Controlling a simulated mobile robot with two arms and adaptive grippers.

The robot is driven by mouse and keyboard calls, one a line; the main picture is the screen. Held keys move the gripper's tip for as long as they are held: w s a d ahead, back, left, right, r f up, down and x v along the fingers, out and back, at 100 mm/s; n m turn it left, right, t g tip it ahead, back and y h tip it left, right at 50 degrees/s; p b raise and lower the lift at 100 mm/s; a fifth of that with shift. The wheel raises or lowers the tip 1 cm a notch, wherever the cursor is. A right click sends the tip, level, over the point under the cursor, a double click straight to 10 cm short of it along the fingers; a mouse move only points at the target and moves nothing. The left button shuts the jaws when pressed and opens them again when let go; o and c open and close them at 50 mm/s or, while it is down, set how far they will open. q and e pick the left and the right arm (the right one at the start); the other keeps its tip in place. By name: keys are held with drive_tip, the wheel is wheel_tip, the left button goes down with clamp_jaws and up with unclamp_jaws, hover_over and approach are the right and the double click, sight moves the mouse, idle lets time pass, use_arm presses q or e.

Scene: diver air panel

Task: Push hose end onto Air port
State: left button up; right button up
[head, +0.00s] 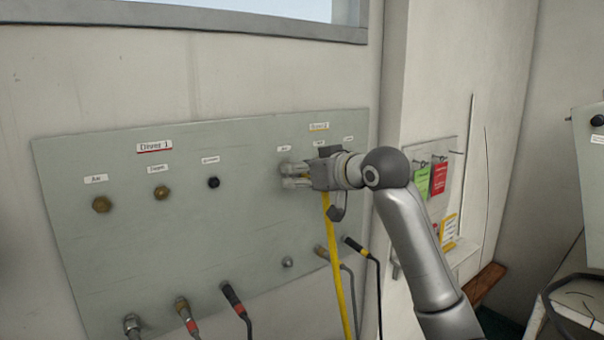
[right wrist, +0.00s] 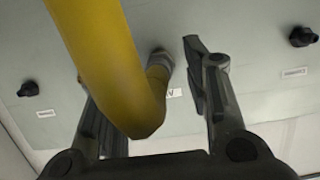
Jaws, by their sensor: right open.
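The yellow hose (head: 335,250) hangs down from beside my right gripper in the head view. In the right wrist view the hose (right wrist: 95,50) comes in from the top left, bends sharply and runs to a grey metal fitting (right wrist: 160,62) at the panel. The hose end meets that fitting; I cannot tell how far it is pushed on. My right gripper (head: 285,176) is at the panel, just below the upper-right labels, and hides the port there. Its fingers (right wrist: 150,90) are open, spread either side of the hose bend. My left gripper is not in view.
The grey panel (head: 130,240) has brass fittings (head: 101,204) and a black knob (head: 214,182) under Diver 1. Several hose ends hang at its lower edge, including a black one (head: 354,243). Coloured tags (head: 439,178) hang on the wall at right.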

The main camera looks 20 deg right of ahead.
drive_tip(key=shift+s+d, duration=0.15)
drive_tip(key=shift+s, duration=0.15)
drive_tip(key=v, duration=1)
drive_tip(key=s+a+f+g+h, duration=0.1)
drive_tip(key=s+f+g, duration=0.15)
drive_tip(key=f, duration=1.15)
drive_tip(key=s+a+f+g+h, duration=0.1)
drive_tip(key=s+a+f+g, duration=0.15)
drive_tip(key=f, duration=1.15)
drive_tip(key=s+d+f+m+g+h, duration=0.1)
drive_tip(key=s+f+g, duration=0.2)
drive_tip(key=s+f, duration=1.05)
drive_tip(key=s+f+m+g+h, duration=0.1)
drive_tip(key=s+f+g+h, duration=0.1)
drive_tip(key=s+f, duration=1.1)
drive_tip(key=s+f+g, duration=0.1)
drive_tip(key=s+f, duration=0.1)
drive_tip(key=f, duration=0.9)
drive_tip(key=s+f+g, duration=0.1)
drive_tip(key=s+f, duration=0.2)
drive_tip(key=f, duration=0.8)
drive_tip(key=s+d+f+g, duration=0.1)
drive_tip(key=s+d+f, duration=0.2)
drive_tip(key=s+f, duration=1.4)
drive_tip(key=shift+d+f, duration=0.15)
